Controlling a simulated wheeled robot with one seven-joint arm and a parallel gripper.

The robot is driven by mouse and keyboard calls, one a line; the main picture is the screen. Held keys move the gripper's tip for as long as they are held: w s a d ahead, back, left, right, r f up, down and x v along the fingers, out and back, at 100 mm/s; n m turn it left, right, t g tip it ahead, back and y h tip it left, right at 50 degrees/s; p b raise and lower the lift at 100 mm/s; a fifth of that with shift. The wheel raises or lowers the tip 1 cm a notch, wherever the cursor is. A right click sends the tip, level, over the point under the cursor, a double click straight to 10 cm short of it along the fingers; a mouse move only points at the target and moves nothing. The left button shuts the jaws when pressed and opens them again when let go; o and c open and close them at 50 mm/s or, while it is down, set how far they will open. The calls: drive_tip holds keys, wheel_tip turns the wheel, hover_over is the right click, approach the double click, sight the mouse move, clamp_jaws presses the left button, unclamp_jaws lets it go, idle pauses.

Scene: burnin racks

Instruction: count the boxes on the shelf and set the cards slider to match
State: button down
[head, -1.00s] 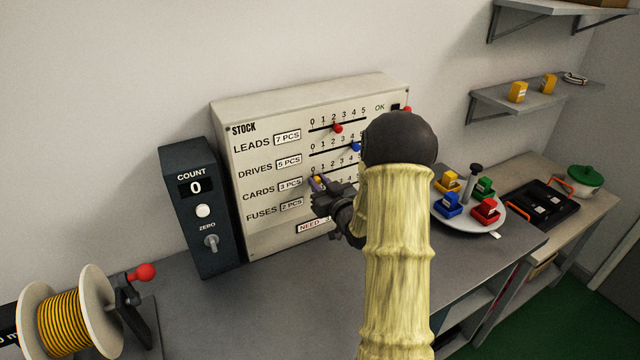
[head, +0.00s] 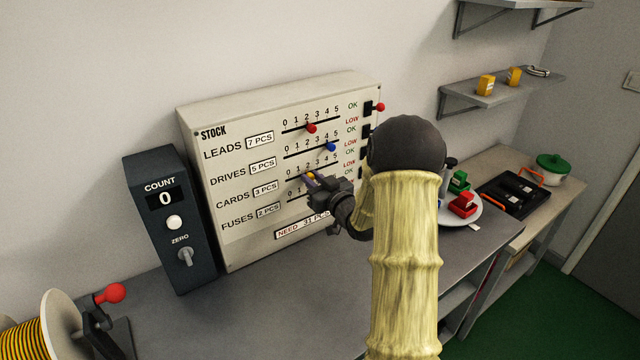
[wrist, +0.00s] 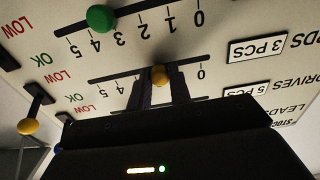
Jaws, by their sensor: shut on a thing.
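The pale stock panel (head: 240,95) stands on the bench with rows for leads, drives, cards and fuses. My gripper (head: 309,179) is shut on the yellow knob (wrist: 161,75) of the cards slider, which also shows in the head view (head: 310,175). The knob sits near the 2 mark in the upside-down wrist view. Its exact mark is partly hidden by my fingers.
The red leads knob (head: 311,128), blue drives knob (head: 331,147) and green fuses knob (wrist: 100,18) are close to my gripper. A count box (head: 165,230) stands left of the panel. My arm hides part of the plate (head: 462,217). A higher shelf (head: 515,12) is cut off.

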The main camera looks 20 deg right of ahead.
drive_tip(key=shift+d, duration=0.4)
drive_tip(key=c, duration=1.3)
unclamp_jaws()
drive_tip(key=shift+s, duration=0.1)
drive_tip(key=s+d+b, duration=0.3)
drive_tip(key=s+b, duration=0.1)
drive_tip(key=s, duration=1.3)
drive_tip(key=shift+b, duration=0.35)
